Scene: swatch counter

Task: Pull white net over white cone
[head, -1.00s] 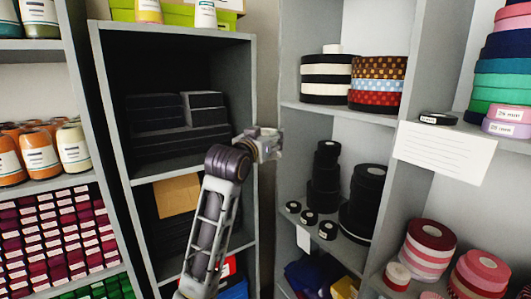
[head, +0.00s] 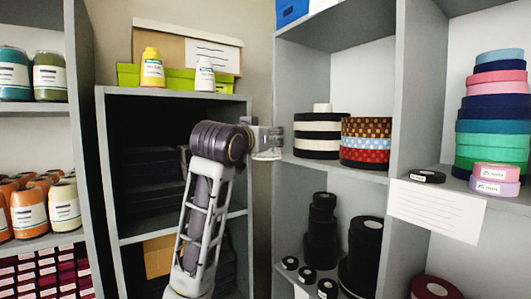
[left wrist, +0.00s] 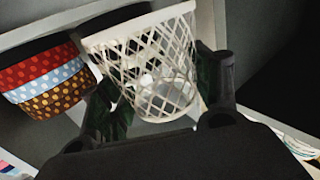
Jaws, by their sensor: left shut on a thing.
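My left gripper (head: 268,143) is raised in front of the gap between the dark cabinet and the right shelves. In the left wrist view, its fingers (left wrist: 160,88) are shut on the white net (left wrist: 135,45), an open lattice sleeve that flares wider towards its far end. A small pale spot shows through the mesh; I cannot tell what it is. A white cone (head: 205,75) with a label stands upright on top of the cabinet, above and left of the gripper, apart from it. My right gripper is out of view.
A yellow cone (head: 152,68) stands left of the white one, with a green box (head: 128,76) behind. Striped ribbon rolls (head: 321,136) and dotted rolls (head: 366,142) sit on the shelf just right of my gripper.

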